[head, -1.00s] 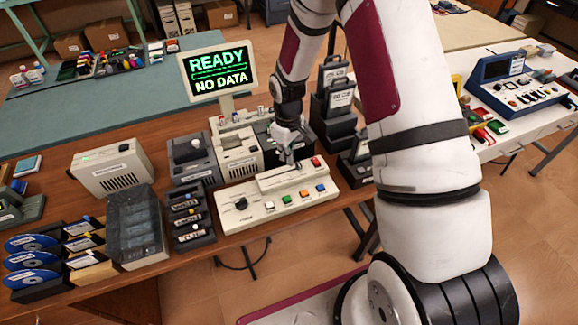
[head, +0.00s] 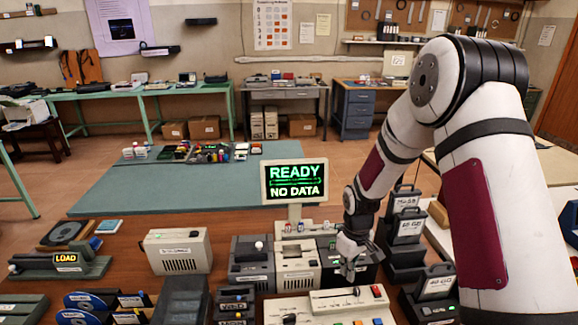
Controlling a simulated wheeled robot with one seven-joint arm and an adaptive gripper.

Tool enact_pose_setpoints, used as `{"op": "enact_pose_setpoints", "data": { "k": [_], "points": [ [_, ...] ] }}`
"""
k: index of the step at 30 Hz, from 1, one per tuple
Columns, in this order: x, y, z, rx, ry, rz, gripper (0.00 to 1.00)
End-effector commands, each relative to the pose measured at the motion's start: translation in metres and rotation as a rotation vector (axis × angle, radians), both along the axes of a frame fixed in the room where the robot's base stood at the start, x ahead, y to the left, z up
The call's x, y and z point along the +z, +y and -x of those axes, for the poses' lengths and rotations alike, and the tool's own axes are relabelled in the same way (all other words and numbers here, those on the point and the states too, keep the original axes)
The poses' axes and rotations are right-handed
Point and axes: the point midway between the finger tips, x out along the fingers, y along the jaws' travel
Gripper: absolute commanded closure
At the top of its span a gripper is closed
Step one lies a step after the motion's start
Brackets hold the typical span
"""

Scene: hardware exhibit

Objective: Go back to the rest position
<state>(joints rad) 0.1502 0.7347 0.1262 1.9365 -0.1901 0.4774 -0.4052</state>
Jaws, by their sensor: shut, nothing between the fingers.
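My gripper (head: 350,268) hangs at the end of my bent arm, pointing down over the back edge of the beige control panel (head: 330,305). It is shut, with nothing seen in it. It is small in the head view, and I cannot tell its exact height over the devices. A screen (head: 294,181) reading "READY NO DATA" stands behind and to the left of it. A beige device (head: 298,268) and a dark device (head: 252,264) stand to its left.
Black labelled blocks (head: 405,228) stand close to the right of my gripper. A beige box (head: 178,250) and disc racks (head: 100,302) are at the left. A teal table (head: 140,192) with small parts lies behind. The space above the devices looks clear.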

Motion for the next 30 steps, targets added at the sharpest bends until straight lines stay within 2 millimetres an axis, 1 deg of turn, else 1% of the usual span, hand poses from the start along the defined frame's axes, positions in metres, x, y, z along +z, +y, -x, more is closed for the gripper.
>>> {"op": "enact_pose_setpoints", "data": {
  "k": [2, 5, 6, 7, 12, 14, 15, 18, 21, 23, 27, 30],
  "points": [
    [0.019, 0.000, -0.001, -0.011, -0.019, 0.007, 1.00],
    [0.055, -0.001, 0.002, -0.040, -0.050, 0.019, 1.00],
    [0.072, -0.001, 0.004, -0.055, -0.065, 0.024, 1.00],
    [0.085, -0.001, 0.006, -0.066, -0.078, 0.027, 1.00],
    [0.152, 0.001, 0.027, -0.134, -0.142, 0.038, 1.00],
    [0.173, 0.002, 0.037, -0.159, -0.164, 0.040, 1.00],
    [0.187, 0.003, 0.044, -0.175, -0.179, 0.040, 1.00],
    [0.219, 0.005, 0.063, -0.218, -0.218, 0.037, 1.00],
    [0.247, 0.007, 0.085, -0.257, -0.256, 0.029, 1.00],
    [0.262, 0.009, 0.100, -0.282, -0.278, 0.021, 1.00],
    [0.292, 0.012, 0.134, -0.339, -0.331, -0.001, 1.00],
    [0.308, 0.015, 0.161, -0.379, -0.367, -0.024, 1.00]
  ]
}}
